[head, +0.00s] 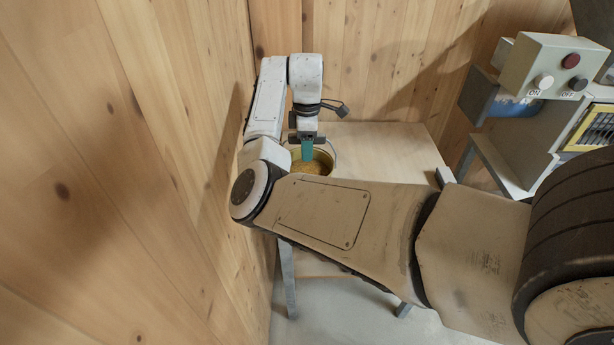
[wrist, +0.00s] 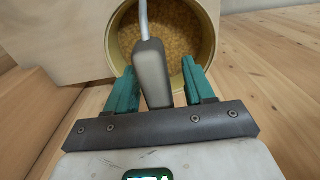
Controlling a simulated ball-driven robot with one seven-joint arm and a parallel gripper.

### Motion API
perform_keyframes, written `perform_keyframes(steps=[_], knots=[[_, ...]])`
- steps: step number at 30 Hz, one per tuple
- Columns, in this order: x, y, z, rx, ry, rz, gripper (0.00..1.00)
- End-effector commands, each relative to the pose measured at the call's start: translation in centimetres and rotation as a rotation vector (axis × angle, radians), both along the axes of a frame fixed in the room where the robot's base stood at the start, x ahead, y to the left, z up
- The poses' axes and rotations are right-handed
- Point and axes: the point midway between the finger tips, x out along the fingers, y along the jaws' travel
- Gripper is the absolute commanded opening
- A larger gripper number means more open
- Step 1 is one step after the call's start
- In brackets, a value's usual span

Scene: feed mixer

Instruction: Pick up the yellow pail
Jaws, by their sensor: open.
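The yellow pail (head: 329,158) stands on a wooden table near its left end, mostly hidden behind my arm, with golden feed inside. In the wrist view the pail (wrist: 208,38) shows its open mouth and the feed. Its wire handle with a grey grip (wrist: 152,72) rises towards me. My gripper (wrist: 158,68) is open, with one teal finger on each side of the grip. A gap shows on the grip's right; on the left it looks close to the finger. In the head view my gripper (head: 307,150) points down over the pail.
The table top (head: 390,150) is bare to the right of the pail. Wooden walls (head: 375,60) stand close behind and on the left. A machine with an ON/OFF control box (head: 553,68) stands at the right, past the table.

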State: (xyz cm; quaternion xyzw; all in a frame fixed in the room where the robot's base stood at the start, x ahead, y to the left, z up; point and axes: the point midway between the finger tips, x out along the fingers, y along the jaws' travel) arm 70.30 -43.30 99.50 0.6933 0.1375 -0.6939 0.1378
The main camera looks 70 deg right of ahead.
Motion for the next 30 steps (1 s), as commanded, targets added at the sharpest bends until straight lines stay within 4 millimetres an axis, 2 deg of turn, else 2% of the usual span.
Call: perform_keyframes(steps=[17, 30], knots=[[0.01, 0.01, -0.25, 0.000, -0.001, 0.001, 0.53], [0.01, 0.01, -0.24, 0.001, -0.001, 0.001, 0.12]])
